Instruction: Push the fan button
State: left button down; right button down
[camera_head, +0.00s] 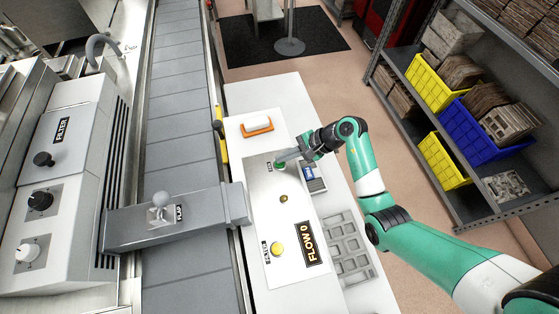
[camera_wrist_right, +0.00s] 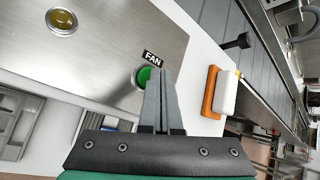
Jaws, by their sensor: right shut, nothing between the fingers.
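The green fan button (camera_wrist_right: 144,76) sits in a silver ring on the metal panel (camera_head: 262,205), beside a black FAN label (camera_wrist_right: 153,58). In the wrist view the button is partly hidden behind my right fingers. My right gripper (camera_head: 281,160) is shut and empty, with its tips over the button at the panel's far end. I cannot tell whether the tips touch the button. The button also shows as a small green spot in the head view (camera_head: 280,167). My left gripper is not in view.
A yellow button (camera_head: 277,249) and the FLOW 0 display (camera_head: 309,249) are at the panel's near end. A small amber light (camera_head: 283,198) lies between. An orange-and-white block (camera_head: 256,125) stands beyond the panel. A grey lever housing (camera_head: 170,218) crosses the conveyor (camera_head: 180,120) on the left.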

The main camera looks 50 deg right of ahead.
aim_at(284, 163)
jog(key=shift+f, duration=0.45)
jog(key=shift+r, duration=0.45)
notch_tip(284, 163, up, 6)
jog(key=p, duration=0.6)
jog(key=shift+r, duration=0.15)
